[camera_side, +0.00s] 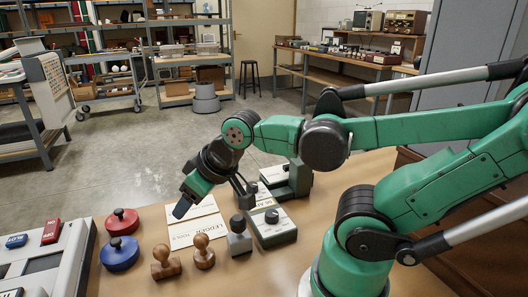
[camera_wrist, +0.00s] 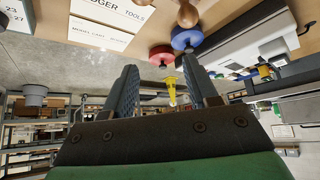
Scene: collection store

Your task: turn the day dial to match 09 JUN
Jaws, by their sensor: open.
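My gripper (camera_side: 213,203) hangs over the table, fingers apart and empty; the wrist view also shows the two fingers of my gripper (camera_wrist: 162,78) spread with nothing held. A grey-green device with a dark round knob (camera_side: 272,216) stands on the table to the right of my gripper. A similar grey-green device (camera_side: 298,178) stands behind it, partly covered by my arm. I cannot tell which knob is the day dial, and no 09 JUN setting is readable.
White cards marked LEDGER (camera_side: 195,231) lie below my gripper. Two wooden stamps (camera_side: 165,263) and a grey block (camera_side: 239,238) stand nearby. A red round pad (camera_side: 122,222), a blue one (camera_side: 119,254) and a button console (camera_side: 45,262) are at left.

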